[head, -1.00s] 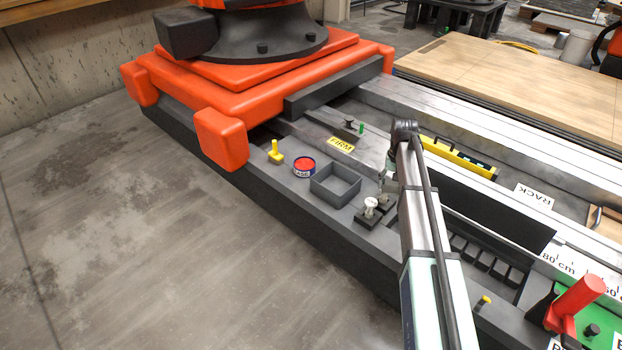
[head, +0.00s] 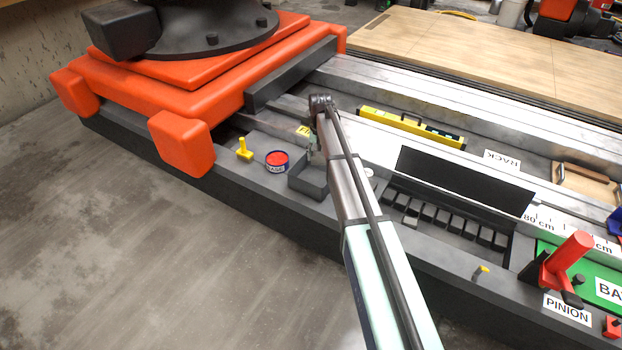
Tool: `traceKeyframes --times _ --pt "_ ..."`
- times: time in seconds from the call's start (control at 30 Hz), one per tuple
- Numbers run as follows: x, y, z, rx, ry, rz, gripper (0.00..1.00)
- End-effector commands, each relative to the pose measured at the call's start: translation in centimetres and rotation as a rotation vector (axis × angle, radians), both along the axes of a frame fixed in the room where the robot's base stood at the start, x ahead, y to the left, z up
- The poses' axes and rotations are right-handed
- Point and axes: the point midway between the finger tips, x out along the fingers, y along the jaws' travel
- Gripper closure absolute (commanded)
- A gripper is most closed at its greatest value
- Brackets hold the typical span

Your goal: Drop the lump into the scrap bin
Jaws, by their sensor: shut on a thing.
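The scrap bin looks to be the small grey open-topped square box (head: 306,184) on the dark bench, partly hidden by my arm. My gripper (head: 309,153) hangs below the arm's end, at the box's back edge in the picture. I cannot tell its height over the box. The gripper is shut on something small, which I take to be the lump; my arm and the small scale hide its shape.
A black open case of dark blocks (head: 440,215) lies to the right. A yellow level (head: 410,127) lies behind. A red clamp (head: 565,262) stands at the right.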

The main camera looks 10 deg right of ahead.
Motion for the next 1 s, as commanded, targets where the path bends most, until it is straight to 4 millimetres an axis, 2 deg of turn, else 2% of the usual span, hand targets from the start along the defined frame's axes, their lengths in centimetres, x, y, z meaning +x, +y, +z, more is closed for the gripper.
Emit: traceKeyframes --times 0.03,0.2,0.4,0.77,0.8,0.87,1.0 --pt "0.0 0.0 -1.0 0.000 0.000 0.000 0.76" --pt "0.0 0.0 -2.9 0.000 0.000 0.001 0.76" --pt "0.0 0.0 -4.5 0.000 0.000 0.001 0.76" --pt "0.0 0.0 -4.7 0.000 0.000 0.001 0.76" --pt "0.0 0.0 -4.7 0.000 0.000 0.001 0.31" --pt "0.0 0.0 -4.7 0.000 0.000 0.001 0.10" --pt "0.0 0.0 -4.7 0.000 0.000 0.001 0.09"
